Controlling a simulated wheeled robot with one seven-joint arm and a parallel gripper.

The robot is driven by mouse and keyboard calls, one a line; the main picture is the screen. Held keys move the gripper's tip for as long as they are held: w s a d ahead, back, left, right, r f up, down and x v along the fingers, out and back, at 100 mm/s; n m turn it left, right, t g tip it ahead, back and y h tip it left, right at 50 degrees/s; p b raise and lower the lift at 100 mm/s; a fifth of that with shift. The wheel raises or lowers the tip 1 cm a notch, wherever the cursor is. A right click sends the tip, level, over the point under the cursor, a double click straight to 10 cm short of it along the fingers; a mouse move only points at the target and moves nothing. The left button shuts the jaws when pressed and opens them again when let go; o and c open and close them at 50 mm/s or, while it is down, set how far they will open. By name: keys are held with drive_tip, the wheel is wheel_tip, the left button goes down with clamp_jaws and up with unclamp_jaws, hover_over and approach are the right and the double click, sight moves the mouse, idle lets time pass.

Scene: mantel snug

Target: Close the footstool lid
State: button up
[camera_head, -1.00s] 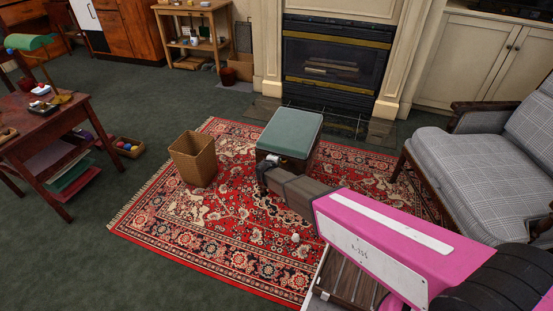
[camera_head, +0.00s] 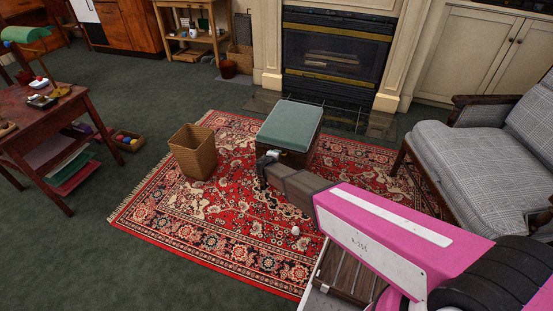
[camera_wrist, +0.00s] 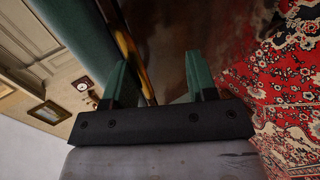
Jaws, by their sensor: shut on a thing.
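The footstool (camera_head: 298,158) stands on the patterned rug, with a brown body partly hidden by my arm. Its green padded lid (camera_head: 290,125) lies over the body and looks about level; whether a thin gap stays under its edge I cannot tell. My gripper (camera_head: 268,157) is at the near left corner of the footstool. In the wrist view my gripper's two green fingers (camera_wrist: 158,78) stand either side of a brown part with a yellowish strip. The green padding of the lid (camera_wrist: 75,35) shows beside them. My gripper is shut on the lid's edge, though the contact is poorly seen.
A wicker basket (camera_head: 193,152) stands left of the footstool. A small white ball (camera_head: 295,230) lies on the rug (camera_head: 220,230). A grey checked armchair (camera_head: 470,165) is at the right, a fireplace (camera_head: 335,60) behind, and a wooden table (camera_head: 60,120) at the left.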

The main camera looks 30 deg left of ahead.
drive_tip(key=v, duration=1)
drive_tip(key=shift+s, duration=0.4)
drive_tip(key=shift+r, duration=0.15)
drive_tip(key=w+d+r+m+g+h, duration=0.2)
drive_tip(key=w+d+m, duration=0.15)
drive_tip(key=d, duration=0.75)
drive_tip(key=w+d+r+m+g+h, duration=0.1)
drive_tip(key=w+d+r+m+h, duration=0.2)
drive_tip(key=d, duration=0.7)
drive_tip(key=w+d+r+m+g+h, duration=0.1)
drive_tip(key=w+d+m+g, duration=0.3)
drive_tip(key=d, duration=0.7)
drive_tip(key=s+d+r+m+g+y, duration=0.1)
drive_tip(key=s+d+r+m, duration=0.1)
drive_tip(key=d, duration=0.7)
drive_tip(key=s+d+r+m+g+y, duration=0.2)
drive_tip(key=s+d+r+m, duration=0.1)
drive_tip(key=d, duration=0.7)
drive_tip(key=s+d+r+m+g+y, duration=0.1)
drive_tip(key=s+d+r+m+g, duration=0.1)
drive_tip(key=d, duration=0.8)
drive_tip(key=shift+s+d+r+m+y, duration=0.25)
drive_tip(key=shift+r+m+y, duration=0.15)
drive_tip(key=shift+r+m, duration=0.45)
